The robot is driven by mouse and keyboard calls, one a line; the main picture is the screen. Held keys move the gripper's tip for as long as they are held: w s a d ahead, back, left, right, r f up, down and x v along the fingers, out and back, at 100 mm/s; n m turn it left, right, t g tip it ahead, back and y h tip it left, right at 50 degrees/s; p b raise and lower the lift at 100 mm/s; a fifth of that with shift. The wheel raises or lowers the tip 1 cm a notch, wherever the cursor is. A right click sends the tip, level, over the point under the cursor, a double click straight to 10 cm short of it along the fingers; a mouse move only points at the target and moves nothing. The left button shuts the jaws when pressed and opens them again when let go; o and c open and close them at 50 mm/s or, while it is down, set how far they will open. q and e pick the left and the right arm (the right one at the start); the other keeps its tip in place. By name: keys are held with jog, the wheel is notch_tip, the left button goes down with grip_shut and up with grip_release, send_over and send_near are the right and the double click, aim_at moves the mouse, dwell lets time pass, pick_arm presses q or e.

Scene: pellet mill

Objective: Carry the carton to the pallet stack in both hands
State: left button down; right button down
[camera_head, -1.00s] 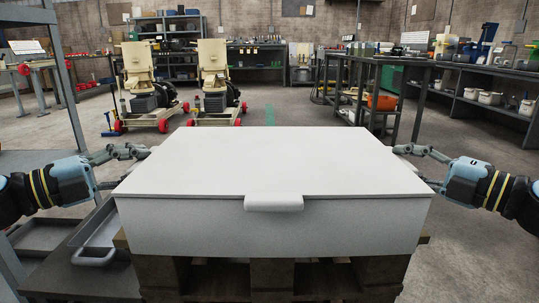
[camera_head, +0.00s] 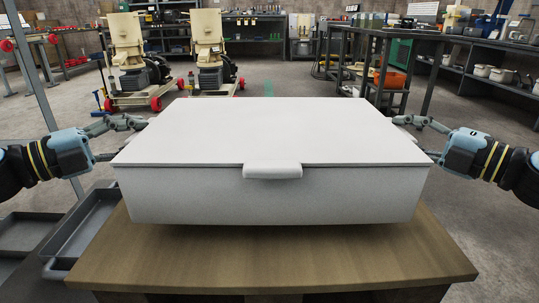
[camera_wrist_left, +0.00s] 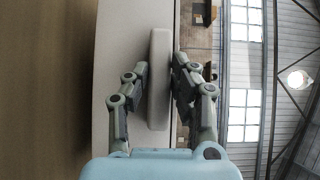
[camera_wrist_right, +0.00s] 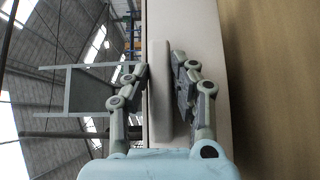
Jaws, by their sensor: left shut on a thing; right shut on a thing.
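The carton (camera_head: 270,195) is a wide pale grey box with a lid and a front tab. It hangs level between my grippers over the brown pallet stack (camera_head: 270,262), whose top shows in front of it and at both sides. I cannot tell whether its underside touches the wood. My left gripper (camera_head: 130,140) is shut on the carton's left side handle, which shows between the fingers in the left wrist view (camera_wrist_left: 158,85). My right gripper (camera_head: 410,137) is shut on the right side handle, seen in the right wrist view (camera_wrist_right: 161,90). The carton's far side is hidden.
Grey trays (camera_head: 88,222) lie at the left, close to the pallet stack. Two cream machines (camera_head: 127,60) on red wheels stand behind. A dark bench (camera_head: 385,45) with an orange bin (camera_head: 390,79) stands at the back right. Floor on the right is clear.

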dwell(0.4)
